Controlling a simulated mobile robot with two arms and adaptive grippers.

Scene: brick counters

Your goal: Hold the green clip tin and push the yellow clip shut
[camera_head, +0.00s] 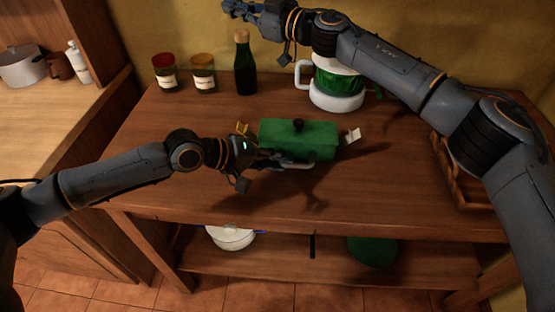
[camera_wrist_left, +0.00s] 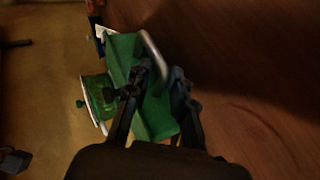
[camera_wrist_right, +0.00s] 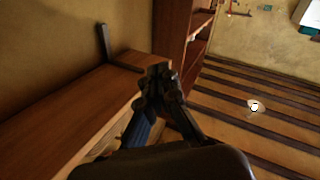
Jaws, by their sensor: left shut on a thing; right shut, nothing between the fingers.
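The green clip tin (camera_head: 285,137) stands on the wooden counter, with a black knob on top. Its yellow clip (camera_head: 242,129) sticks up and out at the left end, partly behind my left wrist. A white clip (camera_head: 354,135) juts out at the right end. My left gripper (camera_head: 276,158) is shut on the tin's front side near a pale bar handle. In the left wrist view, the fingers (camera_wrist_left: 160,75) straddle part of the green tin (camera_wrist_left: 124,46). My right gripper (camera_head: 238,8) is shut and empty, high above the back of the counter; it also shows in the right wrist view (camera_wrist_right: 158,72).
Behind the tin stand two jars (camera_head: 203,73), a dark bottle (camera_head: 244,65) and a green-and-white pot (camera_head: 337,88). A wooden tray (camera_head: 467,195) lies at the right, partly under my right arm. The counter's front left is clear.

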